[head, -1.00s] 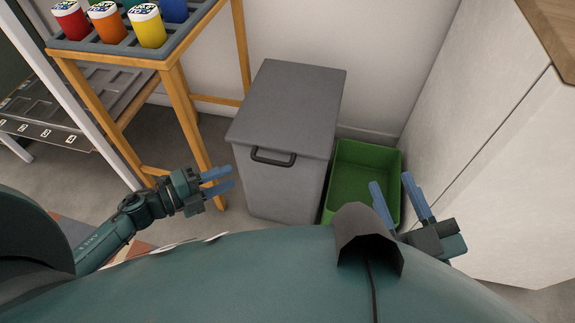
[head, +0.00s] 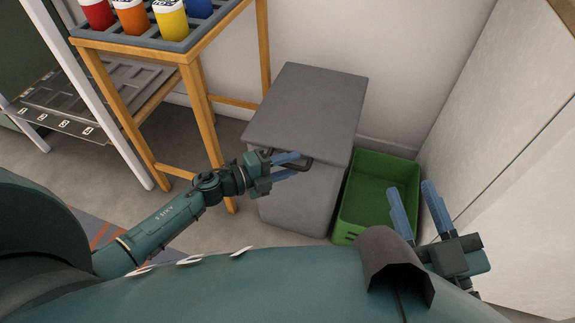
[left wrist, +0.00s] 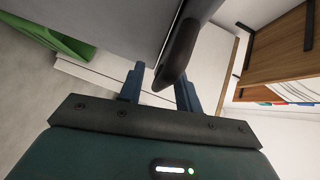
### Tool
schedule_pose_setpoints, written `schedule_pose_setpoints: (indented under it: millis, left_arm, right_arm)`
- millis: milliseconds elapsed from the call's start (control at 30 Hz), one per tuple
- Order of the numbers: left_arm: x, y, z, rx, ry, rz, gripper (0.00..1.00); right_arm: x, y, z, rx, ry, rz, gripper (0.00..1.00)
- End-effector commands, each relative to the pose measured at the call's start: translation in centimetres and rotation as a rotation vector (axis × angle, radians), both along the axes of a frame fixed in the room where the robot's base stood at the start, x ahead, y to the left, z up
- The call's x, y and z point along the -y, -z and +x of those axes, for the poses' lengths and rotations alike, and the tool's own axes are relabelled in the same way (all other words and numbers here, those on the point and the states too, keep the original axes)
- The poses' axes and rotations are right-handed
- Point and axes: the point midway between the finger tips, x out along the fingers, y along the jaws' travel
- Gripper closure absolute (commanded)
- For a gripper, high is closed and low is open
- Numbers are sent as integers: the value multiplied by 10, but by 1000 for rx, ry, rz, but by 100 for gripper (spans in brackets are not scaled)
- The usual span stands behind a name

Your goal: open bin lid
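The grey bin (head: 300,195) stands on the floor against the wall, with its flat grey lid (head: 308,110) shut. A dark handle (head: 318,163) sits at the lid's front edge, partly hidden by my left gripper in the head view. My left gripper (head: 292,166) is open, its blue fingers at the handle. In the left wrist view the handle (left wrist: 178,52) reaches down between the two spread fingers (left wrist: 160,88), and I cannot tell whether they touch it. My right gripper (head: 416,212) is open and empty, in front of the green box.
An open green box (head: 352,222) stands right of the bin. A wooden rack (head: 197,110) with several coloured containers (head: 171,20) is close on the left. A white cabinet (head: 510,150) bounds the right side. Some grey floor (head: 90,165) is free at the left.

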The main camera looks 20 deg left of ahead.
Motion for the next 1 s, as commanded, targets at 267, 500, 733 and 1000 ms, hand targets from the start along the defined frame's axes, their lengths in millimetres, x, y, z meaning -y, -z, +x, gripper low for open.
schedule_pose_setpoints:
  millis: [267,500,733,1000]
  left_arm:
    - [0,0,0,1,0,-1,71]
    - [0,0,0,1,0,-1,90]
    - [0,0,0,1,0,-1,100]
    - [0,0,0,1,0,-1,100]
  right_arm:
    - [0,-3,0,5,-1,3,64]
    - [0,-3,-1,6,-2,3,64]
    - [0,-3,-1,7,-2,2,64]
    - [0,-3,-1,7,-2,1,64]
